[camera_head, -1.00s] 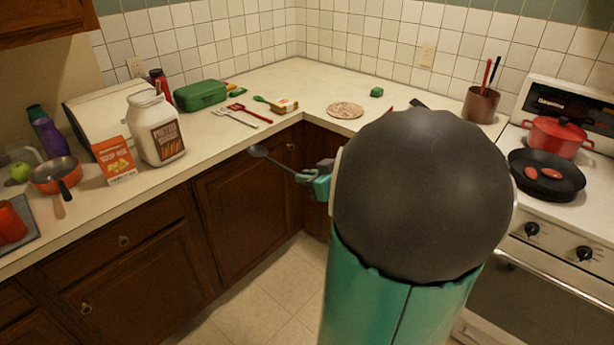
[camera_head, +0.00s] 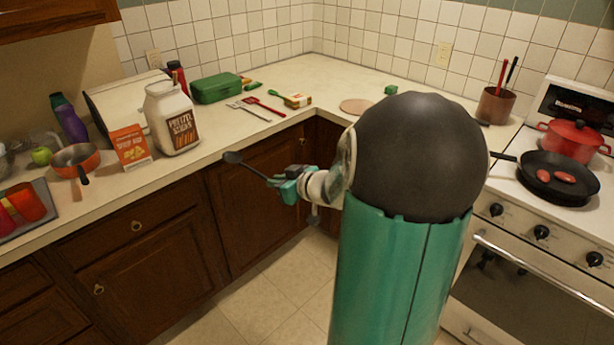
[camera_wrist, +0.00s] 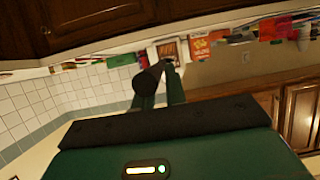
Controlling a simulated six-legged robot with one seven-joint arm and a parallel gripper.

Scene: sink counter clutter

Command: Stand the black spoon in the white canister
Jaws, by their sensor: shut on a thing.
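The black spoon (camera_head: 236,160) is in my gripper (camera_head: 280,185), tilted, with its bowl end up and to the left in the head view. My gripper is shut on its handle, in front of the lower cabinets. The white canister (camera_head: 172,118), a jar with a brown pretzel label, stands upright on the counter, up and left of the spoon, and apart from it. In the wrist view, which is upside down, a dark part of the spoon (camera_wrist: 146,86) shows by the fingers, and the canister (camera_wrist: 167,50) is behind.
An orange box (camera_head: 131,147) stands left of the canister, and an orange-sided pan (camera_head: 76,161) is farther left. A green case (camera_head: 216,88) and several utensils lie to its right. The counter edge lies between my gripper and the canister. The stove (camera_head: 530,215) is at right.

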